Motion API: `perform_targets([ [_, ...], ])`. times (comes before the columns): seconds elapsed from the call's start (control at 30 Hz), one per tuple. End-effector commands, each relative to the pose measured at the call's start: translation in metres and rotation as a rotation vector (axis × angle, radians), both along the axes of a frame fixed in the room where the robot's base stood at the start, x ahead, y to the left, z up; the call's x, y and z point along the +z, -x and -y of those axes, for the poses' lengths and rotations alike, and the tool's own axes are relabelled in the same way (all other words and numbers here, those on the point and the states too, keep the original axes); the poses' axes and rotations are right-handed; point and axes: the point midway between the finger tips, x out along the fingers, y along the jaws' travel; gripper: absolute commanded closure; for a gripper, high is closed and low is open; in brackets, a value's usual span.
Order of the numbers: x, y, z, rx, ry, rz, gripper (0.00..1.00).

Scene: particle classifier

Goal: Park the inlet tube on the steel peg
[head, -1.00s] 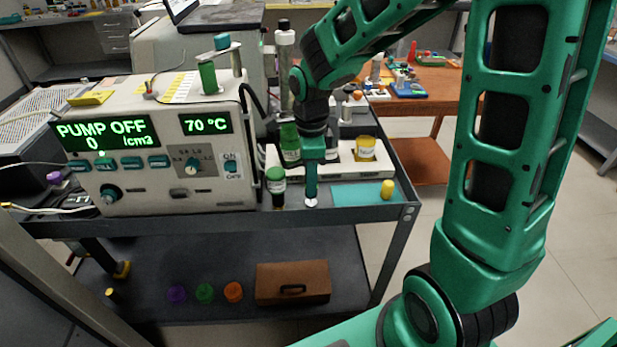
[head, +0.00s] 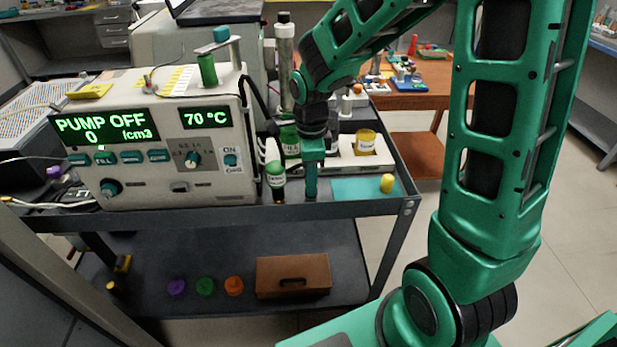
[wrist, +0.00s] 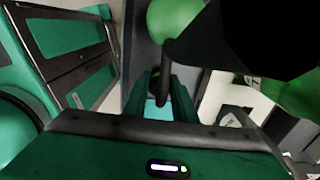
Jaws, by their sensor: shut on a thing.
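My gripper (head: 311,194) points down over the cart's top shelf, between a small green-capped bottle (head: 276,180) and a teal mat. In the wrist view its fingers (wrist: 160,102) close around a thin dark tube (wrist: 165,76), which seems to be the inlet tube. The tube's upper part runs up beside a large black shape, and its lower end is hard to make out. In the head view the gripper hides the held part. A grey metal post (head: 236,55) stands on the pump unit (head: 170,180); I cannot tell whether it is the steel peg.
The teal mat (head: 350,190) bears a yellow cylinder (head: 387,183). A white rack behind it holds a yellow-topped jar (head: 366,141). A tall grey cylinder (head: 284,65) stands behind the bottle. The lower shelf holds coloured caps and a brown case (head: 292,275).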

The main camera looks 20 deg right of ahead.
Motion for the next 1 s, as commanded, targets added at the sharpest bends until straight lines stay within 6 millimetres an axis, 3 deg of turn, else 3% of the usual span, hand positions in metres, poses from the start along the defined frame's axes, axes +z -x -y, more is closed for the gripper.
perform_targets([
  [0.07, -0.002, 0.000, 0.000, 0.000, 0.000, 0.000, 0.98],
  [0.1, -0.002, 0.000, 0.000, 0.000, 0.000, 0.000, 0.68],
  [0.17, -0.002, 0.000, 0.000, 0.000, 0.000, 0.000, 0.54],
  [0.57, 0.005, -0.001, 0.000, 0.000, 0.000, 0.003, 0.54],
  [1.0, 0.079, -0.002, 0.000, -0.001, 0.000, 0.004, 0.54],
])
